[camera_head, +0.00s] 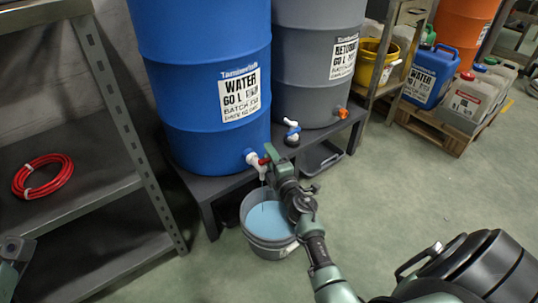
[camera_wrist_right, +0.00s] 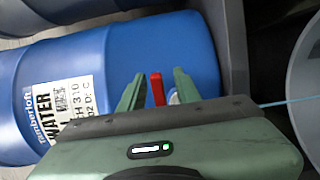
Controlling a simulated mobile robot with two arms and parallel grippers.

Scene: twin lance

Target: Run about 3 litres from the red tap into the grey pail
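The red tap lever (camera_head: 264,160) is on the white tap (camera_head: 252,158) low on the blue water barrel (camera_head: 205,125). My right gripper (camera_head: 271,155) is at the lever. In the wrist view the red lever (camera_wrist_right: 157,89) stands between the two open fingers, with gaps on both sides. The grey pail (camera_head: 248,206) stands on the floor below the tap, with light blue liquid (camera_head: 270,220) in it. A thin blue stream (camera_wrist_right: 290,101) runs towards the pail (camera_wrist_right: 304,120) in the wrist view. My left gripper (camera_head: 14,250) shows only partly at the left edge; its fingers are unclear.
A metal shelf (camera_head: 85,265) with a red hose coil (camera_head: 43,177) is at left. Canisters stand on a pallet at right.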

